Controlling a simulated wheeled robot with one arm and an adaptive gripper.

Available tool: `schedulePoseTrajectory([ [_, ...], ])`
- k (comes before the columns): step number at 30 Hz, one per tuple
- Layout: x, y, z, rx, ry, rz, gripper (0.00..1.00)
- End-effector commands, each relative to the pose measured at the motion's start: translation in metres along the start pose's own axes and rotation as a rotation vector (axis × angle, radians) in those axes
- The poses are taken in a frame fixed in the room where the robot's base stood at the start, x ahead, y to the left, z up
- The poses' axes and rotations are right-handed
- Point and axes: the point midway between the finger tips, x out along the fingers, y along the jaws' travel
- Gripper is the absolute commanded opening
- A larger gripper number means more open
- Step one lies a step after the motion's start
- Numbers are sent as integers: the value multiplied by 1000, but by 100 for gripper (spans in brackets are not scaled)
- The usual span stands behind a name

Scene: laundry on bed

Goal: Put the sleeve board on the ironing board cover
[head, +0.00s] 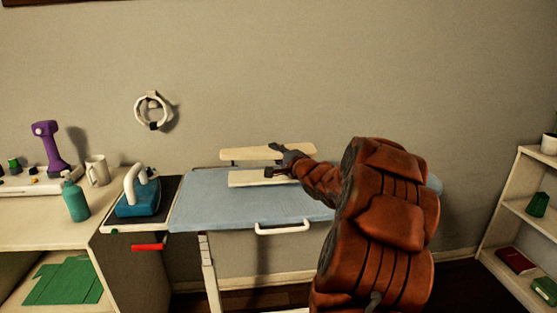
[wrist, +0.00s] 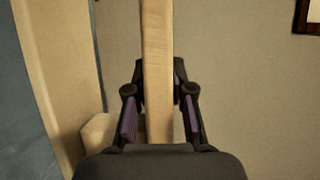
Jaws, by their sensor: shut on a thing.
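The sleeve board (head: 256,153) is pale wood, with a narrow upper plank above a lower base plank. It is over the back middle part of the light blue ironing board cover (head: 215,195); I cannot tell whether its base touches the cover. My gripper (head: 282,160) is shut on the upper plank from the right. In the wrist view, my gripper (wrist: 160,78) has a finger on each side of the sleeve board's upper plank (wrist: 157,40), with the base plank to its left. My arm hides the right part of the ironing board.
A blue iron (head: 138,206) stands on the rest at the ironing board's left end. The left table holds a teal bottle (head: 75,200), a mug (head: 97,172) and a purple steamer (head: 48,147). A shelf (head: 512,200) stands at the right. The cover's front left is bare.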

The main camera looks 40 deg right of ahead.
Motion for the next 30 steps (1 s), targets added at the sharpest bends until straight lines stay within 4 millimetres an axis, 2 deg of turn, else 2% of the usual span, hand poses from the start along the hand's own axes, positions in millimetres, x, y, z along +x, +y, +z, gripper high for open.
schedulePoseTrajectory([
  [7,3,0,-13,-2,2,-2,0],
  [12,3,28,-12,4,0,2,0],
  [15,3,36,-12,1,1,1,0],
  [27,3,37,-12,1,1,-3,0],
  [28,3,38,-12,1,0,-2,25],
  [30,3,38,-12,0,0,-2,33],
])
